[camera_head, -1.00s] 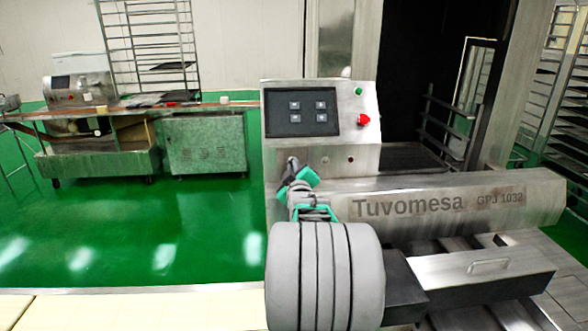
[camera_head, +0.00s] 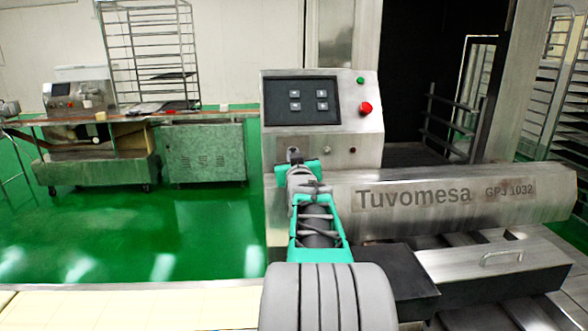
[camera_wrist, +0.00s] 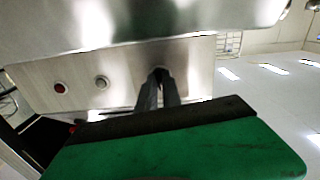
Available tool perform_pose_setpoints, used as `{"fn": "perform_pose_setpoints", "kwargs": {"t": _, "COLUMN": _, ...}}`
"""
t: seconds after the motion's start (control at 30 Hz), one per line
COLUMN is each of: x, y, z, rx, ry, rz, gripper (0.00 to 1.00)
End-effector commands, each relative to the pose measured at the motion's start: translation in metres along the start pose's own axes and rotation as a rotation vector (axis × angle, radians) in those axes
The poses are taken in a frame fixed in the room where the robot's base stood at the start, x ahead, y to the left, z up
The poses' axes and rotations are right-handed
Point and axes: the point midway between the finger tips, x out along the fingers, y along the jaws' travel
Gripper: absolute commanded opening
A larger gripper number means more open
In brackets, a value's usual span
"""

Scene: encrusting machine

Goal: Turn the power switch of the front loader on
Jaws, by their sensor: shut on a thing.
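The front loader is the steel machine (camera_head: 345,140) marked Tuvomesa, with a slanted control panel. The power switch is a small dark knob on the lower left of the panel's front strip; it shows in the wrist view (camera_wrist: 158,72), partly covered by the fingers. My gripper (camera_head: 293,157) is at this strip in the head view, and my arm hides part of the machine below. In the wrist view my gripper's two fingers (camera_wrist: 160,84) are shut on the switch. The switch's exact turn angle cannot be told.
A red button (camera_head: 365,108) and a green button (camera_head: 360,81) sit right of the dark screen (camera_head: 300,101). In the wrist view a red button (camera_wrist: 61,87) and a silver knob (camera_wrist: 101,82) are beside the switch. Green floor is open to the left.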

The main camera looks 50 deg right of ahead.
Motion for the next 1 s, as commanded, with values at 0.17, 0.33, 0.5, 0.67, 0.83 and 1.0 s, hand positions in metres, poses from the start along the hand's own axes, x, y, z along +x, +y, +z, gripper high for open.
{"fn": "perform_pose_setpoints", "kwargs": {"t": 0.17, "x": -0.0001, "y": -0.0006, "z": 0.0043, "rx": 0.164, "ry": 0.003, "rz": 0.000, "gripper": 0.00}}
{"fn": "perform_pose_setpoints", "kwargs": {"t": 0.33, "x": -0.0001, "y": -0.0006, "z": 0.0038, "rx": 0.326, "ry": 0.002, "rz": 0.000, "gripper": 0.00}}
{"fn": "perform_pose_setpoints", "kwargs": {"t": 0.5, "x": 0.0000, "y": -0.0005, "z": 0.0033, "rx": 0.485, "ry": 0.001, "rz": 0.000, "gripper": 0.00}}
{"fn": "perform_pose_setpoints", "kwargs": {"t": 0.67, "x": 0.0001, "y": -0.0004, "z": 0.0023, "rx": 0.626, "ry": 0.002, "rz": 0.000, "gripper": 0.00}}
{"fn": "perform_pose_setpoints", "kwargs": {"t": 0.83, "x": 0.0001, "y": -0.0003, "z": 0.0015, "rx": 0.748, "ry": 0.002, "rz": 0.000, "gripper": 0.00}}
{"fn": "perform_pose_setpoints", "kwargs": {"t": 1.0, "x": 0.0001, "y": -0.0002, "z": 0.0004, "rx": 0.835, "ry": 0.001, "rz": 0.000, "gripper": 0.00}}
